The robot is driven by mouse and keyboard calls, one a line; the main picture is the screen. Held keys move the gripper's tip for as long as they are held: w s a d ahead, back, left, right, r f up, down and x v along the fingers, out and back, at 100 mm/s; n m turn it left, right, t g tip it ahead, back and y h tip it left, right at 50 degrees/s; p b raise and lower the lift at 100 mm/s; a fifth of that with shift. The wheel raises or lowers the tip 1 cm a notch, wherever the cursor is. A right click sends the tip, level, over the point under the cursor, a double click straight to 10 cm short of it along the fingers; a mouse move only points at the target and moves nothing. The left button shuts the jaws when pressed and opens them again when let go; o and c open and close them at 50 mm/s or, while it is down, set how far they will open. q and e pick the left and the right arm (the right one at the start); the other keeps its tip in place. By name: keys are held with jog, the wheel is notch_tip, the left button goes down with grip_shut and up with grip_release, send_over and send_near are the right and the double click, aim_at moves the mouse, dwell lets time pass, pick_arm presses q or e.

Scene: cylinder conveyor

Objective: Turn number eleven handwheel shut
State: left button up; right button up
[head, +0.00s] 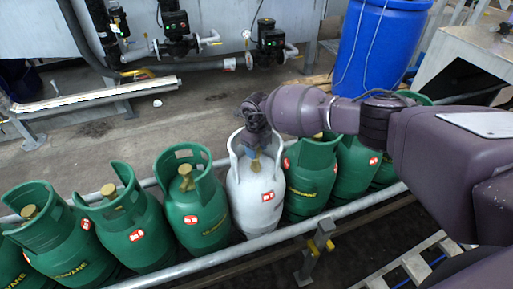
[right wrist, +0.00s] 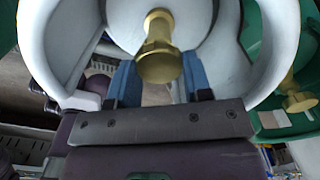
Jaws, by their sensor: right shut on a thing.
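A white gas cylinder (head: 256,197) stands in a row of green ones, with a red and white label whose number I cannot read. Its brass valve with the handwheel (head: 256,165) sits inside the open white collar. My right gripper (head: 253,148) reaches down into this collar from above and is shut on the handwheel. In the right wrist view the brass handwheel (right wrist: 160,66) shows between the two blue fingers of the gripper (right wrist: 160,80), with the white collar around it. Part of the handwheel is hidden by the gripper in the head view. My left gripper is out of view.
Several green cylinders with brass valves flank the white one, including one close on its left (head: 203,215) and one close on its right (head: 310,180). A metal guide rail (head: 230,254) runs along the front. A blue drum (head: 378,45) and pipework with valves stand behind.

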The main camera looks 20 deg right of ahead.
jog(key=o, duration=0.9)
jog(key=shift+o, duration=0.2)
notch_tip(320, 180, up, 11)
jog(key=p, duration=0.1)
jog(key=shift+p, duration=0.35)
jog(key=shift+w+f, duration=0.1)
